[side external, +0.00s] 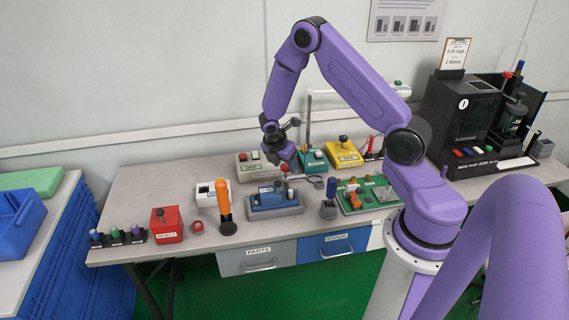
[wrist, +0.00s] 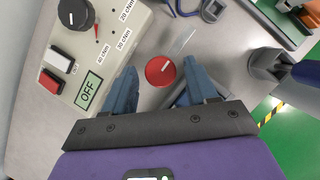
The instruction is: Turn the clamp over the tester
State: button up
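My gripper (side external: 284,158) points down above the middle of the bench. In the wrist view its two blue fingers (wrist: 160,84) are open, with a round red knob (wrist: 160,71) with a white line between their tips and a gap on each side. In the side view a red knob (side external: 284,168) tops a thin post just below my gripper, at a blue-grey fixture (side external: 275,208). This looks like the clamp; its arm is not clear. A small blue tester (side external: 266,194) seems to sit on the fixture. The wrist view does not show the tester.
A grey box (wrist: 88,85) with switches, a dial and an OFF display stands left in the wrist view. A grey holder (wrist: 266,72) with a blue-handled tool stands right. An orange-handled tool (side external: 223,203), a red box (side external: 167,226) and a green board (side external: 378,205) flank the fixture.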

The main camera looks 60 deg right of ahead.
jog(key=c, duration=0.8)
jog(key=shift+m, duration=0.3)
jog(key=m+g, duration=0.1)
jog(key=m, duration=0.3)
jog(key=shift+w+g, duration=0.2)
jog(key=shift+g, duration=0.2)
jog(key=m+g+y, duration=0.1)
jog(key=m, duration=0.3)
jog(key=shift+w+d+m, duration=0.1)
jog(key=shift+m, duration=0.3)
jog(key=m+y, duration=0.1)
jog(key=m, duration=0.1)
jog(key=m+g, duration=0.1)
jog(key=m, duration=0.1)
jog(key=shift+w+d+m+y, duration=0.1)
jog(key=shift+d+m+y, duration=0.05)
jog(key=shift+m+y, duration=0.2)
jog(key=shift+d+m+g+y, duration=0.1)
jog(key=shift+m+g+y, duration=0.55)
jog(key=shift+m, duration=1.2)
jog(key=shift+t, duration=0.35)
